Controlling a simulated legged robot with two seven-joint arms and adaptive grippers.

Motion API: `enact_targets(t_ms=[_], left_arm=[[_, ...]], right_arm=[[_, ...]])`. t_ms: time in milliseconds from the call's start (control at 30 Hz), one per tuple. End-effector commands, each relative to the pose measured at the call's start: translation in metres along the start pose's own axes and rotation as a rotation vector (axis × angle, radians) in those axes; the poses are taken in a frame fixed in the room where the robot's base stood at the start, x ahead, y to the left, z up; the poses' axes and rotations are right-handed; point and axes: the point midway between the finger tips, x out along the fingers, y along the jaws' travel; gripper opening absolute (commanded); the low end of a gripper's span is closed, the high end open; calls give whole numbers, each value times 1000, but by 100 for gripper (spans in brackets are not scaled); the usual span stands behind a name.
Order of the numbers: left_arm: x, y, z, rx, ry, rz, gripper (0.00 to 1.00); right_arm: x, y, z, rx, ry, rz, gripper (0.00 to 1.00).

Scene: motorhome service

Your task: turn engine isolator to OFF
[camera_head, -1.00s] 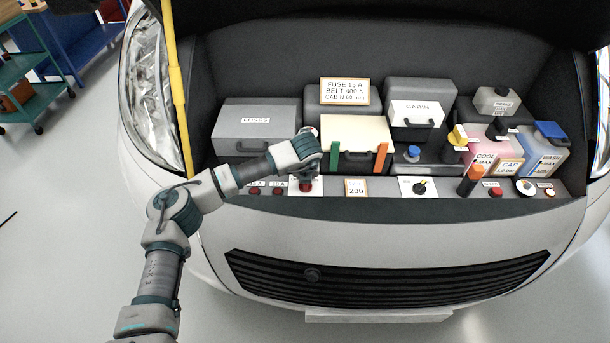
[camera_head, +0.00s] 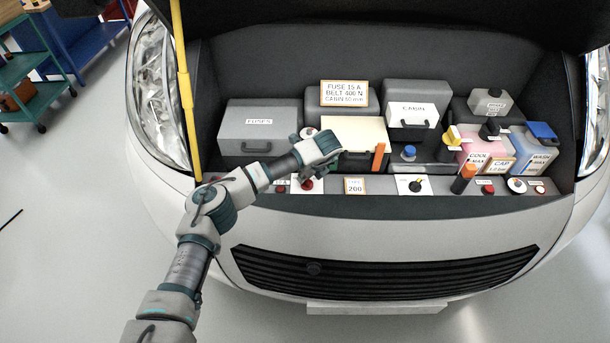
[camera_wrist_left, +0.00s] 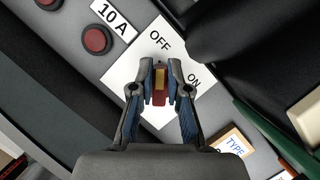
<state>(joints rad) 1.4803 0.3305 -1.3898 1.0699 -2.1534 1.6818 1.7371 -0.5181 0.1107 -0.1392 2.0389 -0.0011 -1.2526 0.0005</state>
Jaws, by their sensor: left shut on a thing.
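The engine isolator is a red knob (camera_wrist_left: 159,95) with a yellow mark, on a white plate (camera_wrist_left: 128,70) lettered OFF and ON. In the left wrist view my left gripper (camera_wrist_left: 160,84) is shut on the knob, one finger on each side. The yellow mark runs upright in that picture, its upper end towards the OFF lettering. In the head view the red of the isolator (camera_head: 307,185) shows on the front ledge at the end of my left arm; the hand partly hides it. My right gripper is not in view.
A red button (camera_wrist_left: 97,40) is beside a 10 A label. A grey fuse box (camera_head: 245,140), a cream-topped box (camera_head: 360,132) and an orange clip (camera_head: 379,157) stand behind the ledge. A black knob (camera_head: 415,186) is farther right. A yellow prop (camera_head: 184,90) rises at left.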

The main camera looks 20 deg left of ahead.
Motion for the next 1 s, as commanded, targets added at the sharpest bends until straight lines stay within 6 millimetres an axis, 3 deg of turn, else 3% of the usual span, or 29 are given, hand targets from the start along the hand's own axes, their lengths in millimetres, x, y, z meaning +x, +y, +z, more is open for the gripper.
enact_targets(t_ms=[600,633,700,1000], left_arm=[[-1,-1,1,-36,0,8,0],[-1,-1,1,-36,0,8,23],[-1,-1,1,-36,0,9,40],[-2,0,0,-34,0,11,41]], right_arm=[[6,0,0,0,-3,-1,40],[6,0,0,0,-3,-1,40],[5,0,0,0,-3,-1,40],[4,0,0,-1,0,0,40]])
